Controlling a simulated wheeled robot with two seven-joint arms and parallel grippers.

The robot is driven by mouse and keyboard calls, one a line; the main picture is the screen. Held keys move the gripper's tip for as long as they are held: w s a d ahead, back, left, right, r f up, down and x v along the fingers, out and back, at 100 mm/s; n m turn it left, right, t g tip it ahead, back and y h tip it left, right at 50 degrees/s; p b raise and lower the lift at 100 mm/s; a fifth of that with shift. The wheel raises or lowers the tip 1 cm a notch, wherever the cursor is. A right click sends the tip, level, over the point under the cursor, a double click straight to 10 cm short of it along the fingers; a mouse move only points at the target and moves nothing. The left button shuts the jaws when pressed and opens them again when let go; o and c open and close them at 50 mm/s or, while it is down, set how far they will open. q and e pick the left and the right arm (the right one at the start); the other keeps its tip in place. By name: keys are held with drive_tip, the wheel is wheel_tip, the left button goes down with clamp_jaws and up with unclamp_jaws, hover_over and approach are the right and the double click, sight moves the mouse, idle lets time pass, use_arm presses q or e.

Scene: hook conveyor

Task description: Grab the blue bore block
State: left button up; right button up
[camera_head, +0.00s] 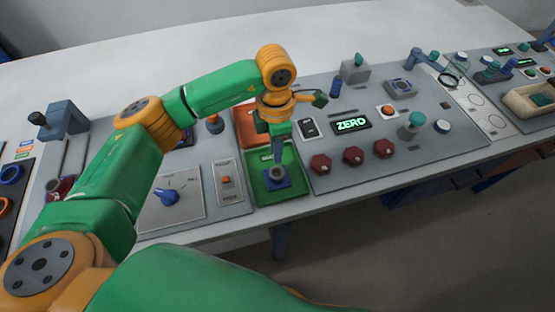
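The blue bore block (275,183) sits in the green tray (296,187) near the front edge of the table. A round grey ring shows at its top. My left gripper (277,160) points straight down over the block, and its fingertips are at or just above the block's top. The fingers look close together, but they are too small and dark to tell whether they grip the block. My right gripper is not in view.
An orange tray (247,112) lies behind the green one. A panel with red knobs (353,156) and a ZERO display (352,124) is to the right. A switch plate (227,184) and a blue dial (168,196) are to the left.

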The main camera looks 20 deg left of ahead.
sight(276, 168)
use_arm(q)
drive_tip(key=shift+s+d+f+p, duration=0.1)
drive_tip(key=shift+s+f+p, duration=0.65)
drive_tip(key=shift+f+p, duration=0.25)
wheel_tip(276, 168, down, 3)
drive_tip(key=shift+w+f, duration=0.25)
drive_tip(key=shift+w, duration=0.05)
drive_tip(key=shift+s+r, duration=0.1)
drive_tip(key=shift+s, duration=0.05)
clamp_jaws()
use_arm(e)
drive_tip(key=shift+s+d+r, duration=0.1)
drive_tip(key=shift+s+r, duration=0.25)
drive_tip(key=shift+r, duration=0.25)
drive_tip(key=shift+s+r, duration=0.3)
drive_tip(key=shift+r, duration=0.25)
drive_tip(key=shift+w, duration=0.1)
